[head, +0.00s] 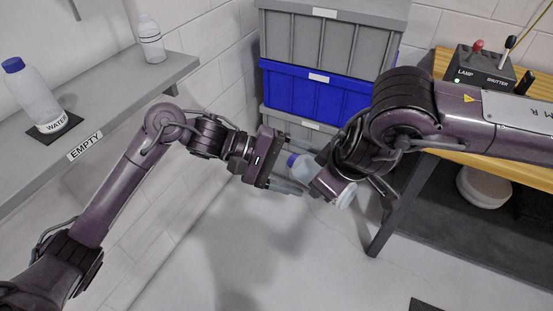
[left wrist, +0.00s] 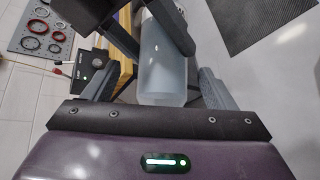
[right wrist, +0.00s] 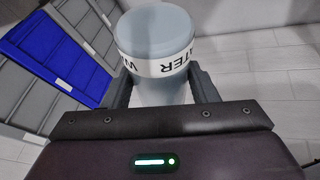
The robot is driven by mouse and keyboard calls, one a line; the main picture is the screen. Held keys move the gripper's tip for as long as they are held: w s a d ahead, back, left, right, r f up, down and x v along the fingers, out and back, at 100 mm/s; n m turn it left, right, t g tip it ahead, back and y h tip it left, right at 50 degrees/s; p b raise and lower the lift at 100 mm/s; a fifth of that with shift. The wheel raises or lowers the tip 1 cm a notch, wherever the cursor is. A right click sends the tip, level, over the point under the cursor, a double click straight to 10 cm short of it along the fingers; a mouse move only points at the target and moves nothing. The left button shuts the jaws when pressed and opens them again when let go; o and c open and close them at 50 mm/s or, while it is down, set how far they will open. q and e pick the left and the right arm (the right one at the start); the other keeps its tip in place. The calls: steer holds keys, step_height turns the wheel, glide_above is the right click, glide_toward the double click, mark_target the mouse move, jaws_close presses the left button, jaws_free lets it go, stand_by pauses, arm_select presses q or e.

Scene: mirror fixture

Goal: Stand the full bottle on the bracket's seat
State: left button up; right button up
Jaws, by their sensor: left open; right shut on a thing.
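A pale bottle with a blue cap (head: 292,160) and a white WATER label (right wrist: 160,63) is held tilted in the air by my right gripper (head: 334,180). In the right wrist view its base end (right wrist: 155,30) faces the camera, between the two fingers, with the label upside down. My left gripper (head: 308,170) is open, its fingers spread towards the cap end; contact cannot be told. The bottle's body (left wrist: 163,65) also shows in the left wrist view. I cannot make out the bracket or its seat.
A grey shelf (head: 115,92) marked EMPTY bears a blue-capped WATER bottle (head: 30,90) on a black pad and a capless-looking bottle (head: 150,40). Stacked crates (head: 315,95) stand behind the grippers. A yellow-topped bench (head: 440,65) with a lamp and shutter box (head: 485,70) is right.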

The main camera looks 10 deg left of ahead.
arm_select(q)
steer(key=shift+x, duration=1)
steer(key=shift+r, duration=0.1)
steer(key=c, duration=1.4)
steer(key=shift+r, duration=0.1)
arm_select(e)
steer(key=o, duration=1.4)
steer(key=shift+o, duration=0.6)
steer(key=shift+r, duration=0.1)
